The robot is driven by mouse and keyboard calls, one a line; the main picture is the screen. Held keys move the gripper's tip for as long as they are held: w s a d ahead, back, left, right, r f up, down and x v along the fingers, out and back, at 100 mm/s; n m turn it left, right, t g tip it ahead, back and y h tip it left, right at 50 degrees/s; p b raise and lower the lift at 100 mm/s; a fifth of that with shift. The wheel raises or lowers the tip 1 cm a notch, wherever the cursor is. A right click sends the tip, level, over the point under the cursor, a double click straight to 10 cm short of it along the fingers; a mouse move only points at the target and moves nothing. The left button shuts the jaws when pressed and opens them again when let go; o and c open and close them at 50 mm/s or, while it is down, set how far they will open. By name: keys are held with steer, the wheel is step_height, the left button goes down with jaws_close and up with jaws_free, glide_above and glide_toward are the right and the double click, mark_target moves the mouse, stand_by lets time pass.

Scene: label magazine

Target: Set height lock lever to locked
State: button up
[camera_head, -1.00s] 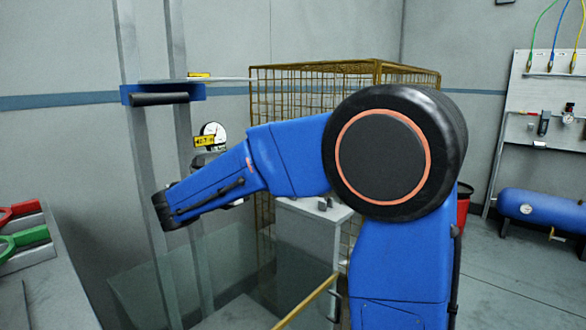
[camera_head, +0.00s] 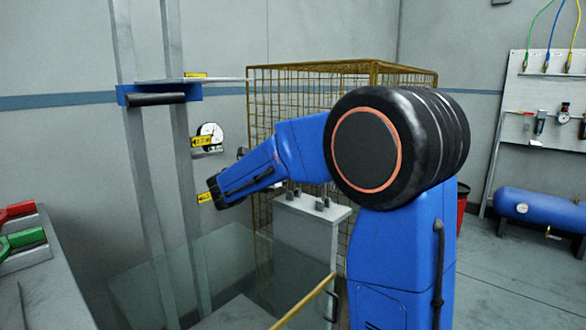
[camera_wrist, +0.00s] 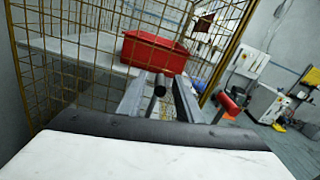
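In the wrist view, the two grey fingers of my gripper (camera_wrist: 158,102) stand apart. A dark, round-ended rod (camera_wrist: 160,84) shows between them, with no clear contact on either side. A lever-like part with a red grip (camera_wrist: 228,103) sits just right of the right finger. I cannot tell which of these is the height lock lever, or its setting. In the head view my blue arm reaches left toward the grey upright posts (camera_head: 178,120), and my fingertips are hidden.
A yellow wire cage (camera_head: 300,85) stands behind my arm; a red bin (camera_wrist: 155,53) shows through its mesh in the wrist view. A grey box (camera_head: 310,220) and a clear panel (camera_head: 170,275) are below. A bench with red and green handles (camera_head: 22,240) is at left.

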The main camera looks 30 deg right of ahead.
steer(key=shift+w+d, duration=0.1)
steer(key=shift+d, duration=0.2)
jaws_close()
